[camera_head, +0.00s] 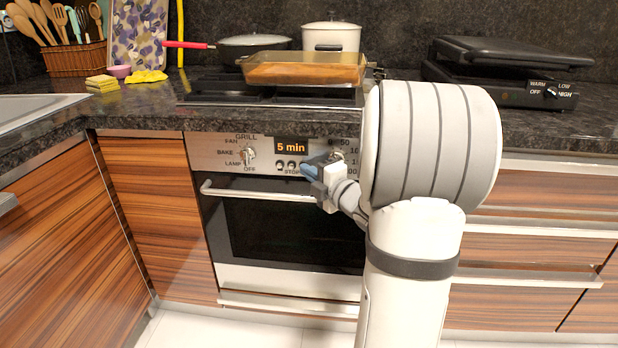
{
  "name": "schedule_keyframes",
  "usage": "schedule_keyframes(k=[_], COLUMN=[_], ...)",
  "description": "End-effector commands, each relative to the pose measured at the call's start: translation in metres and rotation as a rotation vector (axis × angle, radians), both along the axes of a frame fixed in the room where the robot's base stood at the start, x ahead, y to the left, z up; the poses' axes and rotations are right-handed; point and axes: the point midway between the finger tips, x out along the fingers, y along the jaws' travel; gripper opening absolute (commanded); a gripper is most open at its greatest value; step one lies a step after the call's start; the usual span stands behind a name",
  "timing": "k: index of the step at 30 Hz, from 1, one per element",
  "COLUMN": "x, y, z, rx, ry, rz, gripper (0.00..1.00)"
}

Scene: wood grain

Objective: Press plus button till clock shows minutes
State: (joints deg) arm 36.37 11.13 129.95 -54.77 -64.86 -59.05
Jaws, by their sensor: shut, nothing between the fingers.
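The oven's clock display (291,146) reads "5 min" in orange on the control panel. The marking of the plus button cannot be made out, and the right end of the row is partly covered by my gripper. My gripper (308,168) is shut and empty, its tip at the panel just right of the visible buttons. I cannot tell whether the tip touches a button.
A mode knob (249,154) is left of the display, and another knob (337,156) is partly hidden behind my gripper. The oven handle (255,193) juts out below. A glass baking dish (303,69) stands on the hob above. The floor in front is clear.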

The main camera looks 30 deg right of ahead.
Motion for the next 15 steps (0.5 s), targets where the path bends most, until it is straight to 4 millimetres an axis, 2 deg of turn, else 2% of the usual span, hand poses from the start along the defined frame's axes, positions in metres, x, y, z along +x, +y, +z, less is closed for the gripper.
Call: schedule_keyframes(k=[3, 15], x=[0.008, 0.003], y=[-0.0072, -0.0034], z=[0.0016, 0.0015], rx=[-0.002, -0.002], ry=[-0.005, -0.005], rz=[-0.01, -0.013], gripper=[0.0, 0.0])
